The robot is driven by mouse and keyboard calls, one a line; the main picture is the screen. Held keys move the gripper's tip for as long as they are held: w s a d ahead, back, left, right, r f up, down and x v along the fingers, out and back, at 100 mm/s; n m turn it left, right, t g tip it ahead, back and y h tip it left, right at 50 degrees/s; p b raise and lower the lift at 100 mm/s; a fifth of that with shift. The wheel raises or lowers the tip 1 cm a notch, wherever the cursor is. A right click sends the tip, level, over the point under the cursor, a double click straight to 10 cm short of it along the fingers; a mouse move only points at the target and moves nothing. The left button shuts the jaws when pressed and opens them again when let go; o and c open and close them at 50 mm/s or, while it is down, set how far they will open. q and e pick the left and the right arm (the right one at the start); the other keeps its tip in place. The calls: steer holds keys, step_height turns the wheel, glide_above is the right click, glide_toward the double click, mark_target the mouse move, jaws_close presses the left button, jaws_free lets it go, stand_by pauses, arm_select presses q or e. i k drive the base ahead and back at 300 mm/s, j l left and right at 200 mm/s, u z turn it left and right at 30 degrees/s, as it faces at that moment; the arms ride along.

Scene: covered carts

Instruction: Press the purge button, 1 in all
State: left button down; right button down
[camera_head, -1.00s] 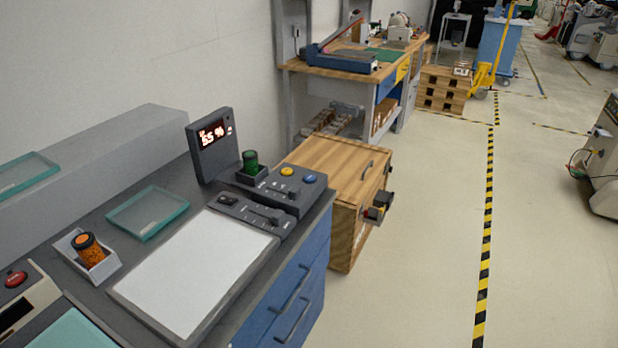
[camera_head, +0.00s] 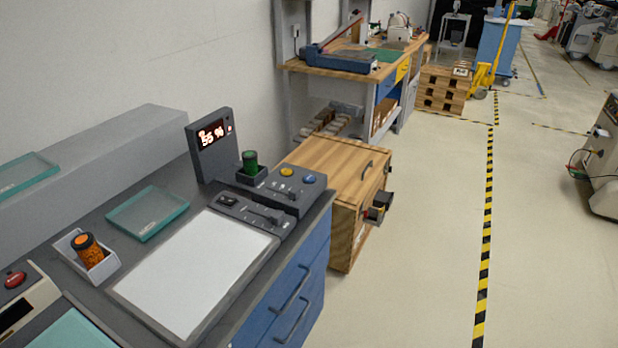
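A dark control box (camera_head: 283,188) stands at the back right of the grey bench top, with a yellow button (camera_head: 287,172), a blue button (camera_head: 309,180) and a slider. I cannot read which one is the purge button. A red button (camera_head: 15,279) sits on a pale device at the left edge. A display (camera_head: 213,137) with glowing red-orange digits stands behind the white panel (camera_head: 196,272). In front of the display is a strip with a dark switch and a slider (camera_head: 264,211). Neither of my grippers is in view.
A glass dish (camera_head: 147,212) lies on the bench. A wooden cabinet (camera_head: 345,160) stands right of the bench.

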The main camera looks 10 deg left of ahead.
mark_target(307, 178)
steer(key=i+u, duration=0.1)
steer(key=u, duration=0.25)
steer(key=l+u, duration=0.15)
steer(key=u, duration=0.2)
steer(key=i+l+u, duration=0.1)
steer(key=u, duration=0.25)
steer(key=i+l+u, duration=0.2)
steer(key=l, duration=0.4)
steer(key=i+l+u, duration=0.2)
steer(key=l, duration=0.4)
steer(key=i+l+u, duration=0.2)
steer(key=l, duration=0.4)
steer(key=l+u, duration=0.2)
steer(key=l, duration=1.5)
